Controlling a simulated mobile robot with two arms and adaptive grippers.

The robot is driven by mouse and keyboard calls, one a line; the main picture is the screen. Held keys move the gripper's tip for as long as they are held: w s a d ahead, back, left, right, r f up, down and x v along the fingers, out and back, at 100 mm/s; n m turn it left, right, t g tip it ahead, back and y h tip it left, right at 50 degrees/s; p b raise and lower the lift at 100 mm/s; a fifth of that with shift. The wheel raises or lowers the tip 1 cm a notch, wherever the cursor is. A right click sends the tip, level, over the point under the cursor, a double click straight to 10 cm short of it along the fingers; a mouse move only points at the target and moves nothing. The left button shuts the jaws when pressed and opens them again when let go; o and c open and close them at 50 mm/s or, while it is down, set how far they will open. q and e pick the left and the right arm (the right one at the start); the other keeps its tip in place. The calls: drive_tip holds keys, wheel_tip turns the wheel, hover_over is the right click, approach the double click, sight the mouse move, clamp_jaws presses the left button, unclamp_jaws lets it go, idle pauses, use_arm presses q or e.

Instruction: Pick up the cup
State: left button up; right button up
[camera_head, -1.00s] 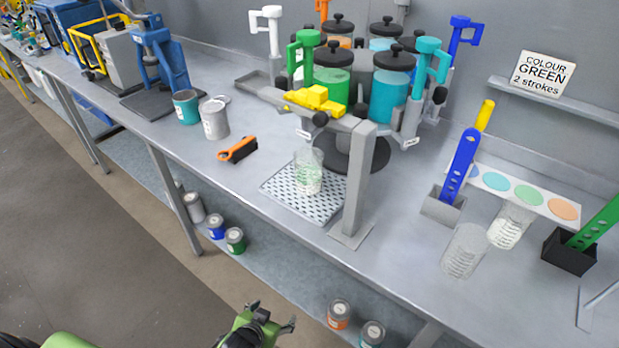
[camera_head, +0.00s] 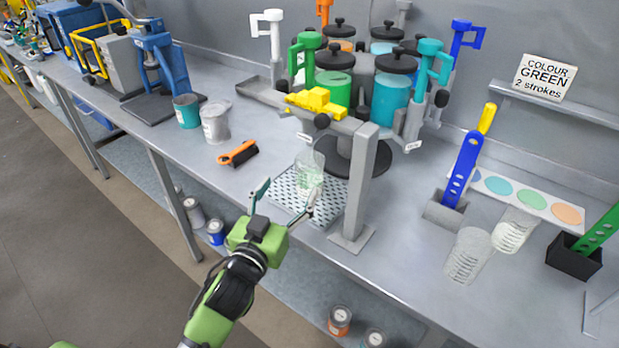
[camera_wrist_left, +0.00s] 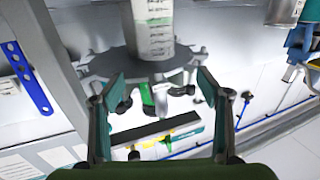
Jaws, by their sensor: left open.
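The cup (camera_head: 310,172) is clear with pale green in it. It stands upright on a perforated drip tray (camera_head: 285,191) under the yellow spout of the dispenser. My left gripper (camera_head: 287,192) is open and empty, just in front of the cup at the table's front edge, its fingers pointing toward it. In the left wrist view the cup (camera_wrist_left: 152,30) shows at the top middle, beyond the open fingers (camera_wrist_left: 162,88) and apart from them. My right gripper is not in view.
A grey post (camera_head: 362,185) stands just right of the cup, and the yellow spout (camera_head: 317,102) hangs above. Drums of paint (camera_head: 390,98) stand behind.

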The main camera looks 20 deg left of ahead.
sight(302, 168)
use_arm(q)
drive_tip(key=w+p, duration=0.1)
drive_tip(key=w, duration=0.6)
drive_tip(key=shift+w+d, duration=0.1)
drive_tip(key=shift+w, duration=0.2)
drive_tip(key=shift+w+d+p, duration=0.1)
drive_tip(key=shift+w+p, duration=0.25)
drive_tip(key=shift+w, duration=0.05)
drive_tip(key=w, duration=0.2)
drive_tip(key=w+p, duration=0.1)
drive_tip(key=w, duration=0.1)
drive_tip(key=shift+d+f, duration=0.2)
drive_tip(key=shift+d, duration=0.2)
drive_tip(key=shift+w, duration=0.25)
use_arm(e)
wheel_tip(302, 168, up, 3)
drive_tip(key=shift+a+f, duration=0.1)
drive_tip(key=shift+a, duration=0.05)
use_arm(q)
drive_tip(key=c, duration=1.8)
